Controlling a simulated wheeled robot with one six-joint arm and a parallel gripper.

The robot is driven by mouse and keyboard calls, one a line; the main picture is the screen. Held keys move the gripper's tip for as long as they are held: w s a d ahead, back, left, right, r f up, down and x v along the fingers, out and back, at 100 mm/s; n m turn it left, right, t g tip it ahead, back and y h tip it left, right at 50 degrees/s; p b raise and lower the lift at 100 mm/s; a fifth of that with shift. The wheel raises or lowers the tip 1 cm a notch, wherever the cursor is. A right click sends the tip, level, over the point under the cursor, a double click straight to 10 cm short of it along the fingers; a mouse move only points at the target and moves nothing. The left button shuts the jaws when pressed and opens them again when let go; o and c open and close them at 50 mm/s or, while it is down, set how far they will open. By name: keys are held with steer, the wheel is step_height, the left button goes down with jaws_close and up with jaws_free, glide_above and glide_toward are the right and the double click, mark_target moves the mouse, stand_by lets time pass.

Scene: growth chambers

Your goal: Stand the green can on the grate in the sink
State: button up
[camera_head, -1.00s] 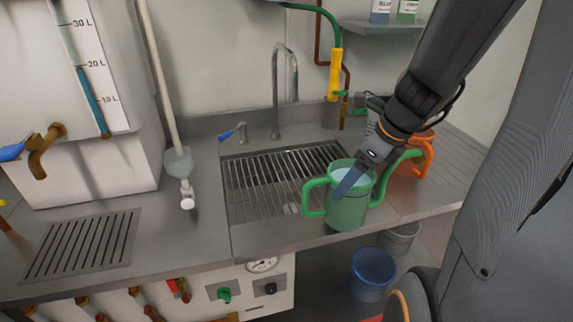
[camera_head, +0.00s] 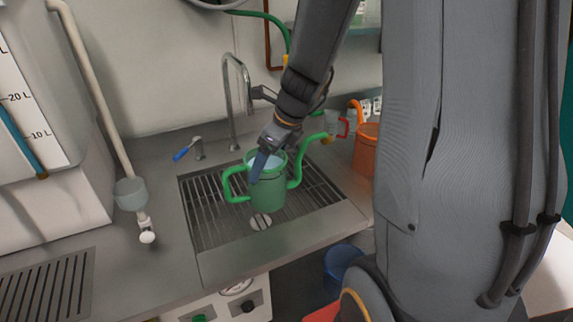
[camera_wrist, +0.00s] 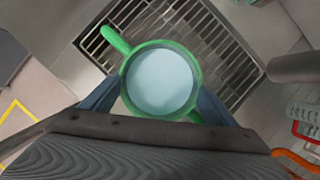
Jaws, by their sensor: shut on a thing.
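The green can (camera_head: 267,187) has a loop handle on its left and a long spout on its right, and pale blue liquid shows inside. My gripper (camera_head: 262,165) is shut on the can's wall and holds it upright over the sink grate (camera_head: 203,203). In the wrist view the can (camera_wrist: 126,104) sits between my two fingers, seen from above, with the grate bars (camera_wrist: 228,62) behind it. Whether the can's base touches the grate or hangs just above it, I cannot tell. A round drain shows just below the can.
A steel tap (camera_head: 229,100) and a blue-handled lever (camera_head: 187,149) stand behind the sink. An orange can (camera_head: 366,152) and a jug with a red handle are to its right. A grey-headed pole (camera_head: 131,194) stands left. The front and left of the grate are clear.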

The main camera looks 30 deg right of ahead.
mark_target(249, 160)
steer(key=shift+w+a+f+p, duration=0.35)
steer(key=shift+w+a+f, duration=0.3)
steer(key=shift+w, duration=0.3)
steer(key=shift+w+a+f+p, duration=0.3)
steer(key=shift+w+a+f, duration=0.3)
steer(key=shift+w, duration=0.4)
steer(key=shift+w+a+f+p, duration=0.35)
steer(key=shift+w+a+f, duration=0.1)
steer(key=shift+w+a, duration=0.45)
steer(key=shift+d+f, duration=0.1)
steer(key=shift+f, duration=0.1)
steer(key=o, duration=2.1)
